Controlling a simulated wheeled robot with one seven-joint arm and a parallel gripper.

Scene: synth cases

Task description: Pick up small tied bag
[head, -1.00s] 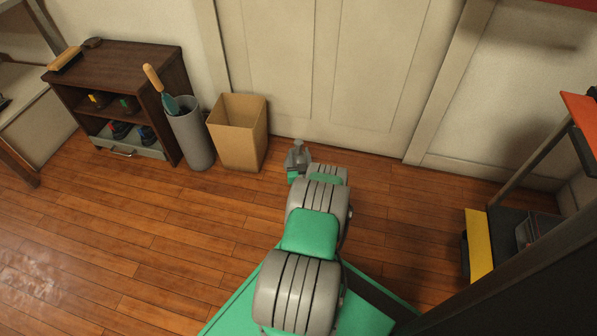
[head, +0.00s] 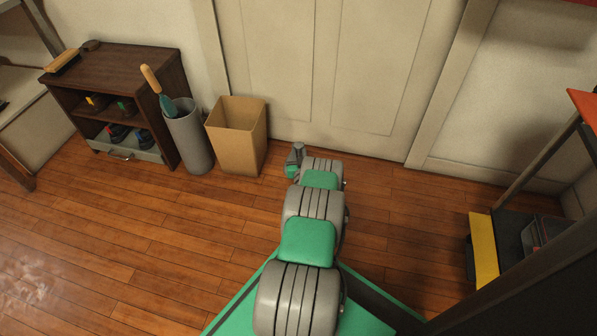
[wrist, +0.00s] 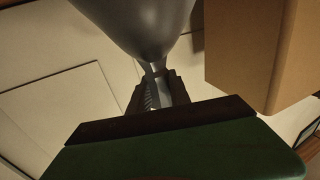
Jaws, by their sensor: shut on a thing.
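The small tied bag (wrist: 145,25) is grey and smooth, and it fills the top middle of the wrist view. Its narrow gathered neck sits between the two dark fingers of my gripper (wrist: 156,92), which is shut on it. In the head view the bag (head: 297,151) is a small grey shape at the far end of my arm, in front of the door. My arm hides most of my gripper there. Whether the bag touches the floor cannot be told.
An open cardboard box (head: 236,142) stands just left of my gripper; it also shows in the wrist view (wrist: 240,50). A grey bin (head: 191,143) with a trowel and a brown shelf unit (head: 115,55) stand further left. A door (head: 335,70) is behind. Wooden floor is clear at left.

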